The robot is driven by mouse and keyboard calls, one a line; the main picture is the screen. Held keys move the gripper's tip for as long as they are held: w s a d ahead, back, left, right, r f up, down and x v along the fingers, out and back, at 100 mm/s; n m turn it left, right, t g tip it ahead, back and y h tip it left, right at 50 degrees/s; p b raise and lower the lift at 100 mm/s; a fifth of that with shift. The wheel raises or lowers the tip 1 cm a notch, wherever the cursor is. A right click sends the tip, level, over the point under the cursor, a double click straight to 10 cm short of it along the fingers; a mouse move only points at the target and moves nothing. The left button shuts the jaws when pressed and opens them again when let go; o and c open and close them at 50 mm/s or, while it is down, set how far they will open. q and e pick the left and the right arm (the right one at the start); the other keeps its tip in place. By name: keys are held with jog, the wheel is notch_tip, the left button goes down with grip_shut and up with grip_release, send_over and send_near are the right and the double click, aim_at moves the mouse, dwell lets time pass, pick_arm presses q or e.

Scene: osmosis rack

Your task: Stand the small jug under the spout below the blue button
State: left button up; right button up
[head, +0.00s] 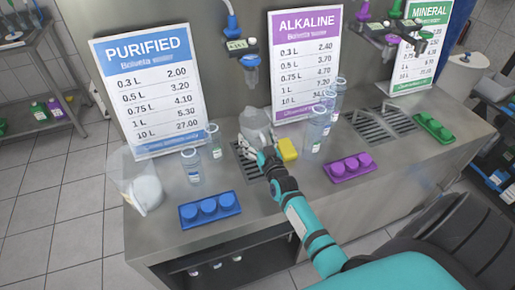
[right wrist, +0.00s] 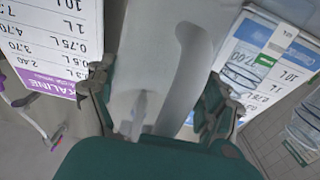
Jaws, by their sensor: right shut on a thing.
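The small jug (head: 255,122), pale and translucent, is upright over the left drain grate (head: 243,168), below the blue-topped spout (head: 251,72). I cannot tell whether its base touches the grate. A small panel (head: 240,46) sits above this spout; its button is too small to make out. My right gripper (head: 268,156) is shut on the jug from the near side. In the right wrist view the jug (right wrist: 150,65) fills the space between the fingers (right wrist: 160,98). My left gripper is not in view.
A larger clear jug (head: 137,182) stands at the counter's left end. Clear bottles (head: 192,165) and (head: 317,130) flank the grate. A yellow block (head: 287,149) lies right of the gripper. Blue caps (head: 210,208) and purple caps (head: 350,166) sit in trays near the front edge.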

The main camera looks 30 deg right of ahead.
aim_at(259, 148)
notch_tip(259, 148, down, 3)
jog(key=shift+f+b, duration=0.1)
jog(key=shift+b, duration=0.7)
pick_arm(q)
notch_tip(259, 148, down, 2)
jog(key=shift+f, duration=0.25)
pick_arm(e)
jog(key=shift+r, duration=0.25)
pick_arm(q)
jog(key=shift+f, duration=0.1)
pick_arm(e)
jog(key=shift+f, duration=0.1)
jog(key=o, duration=1)
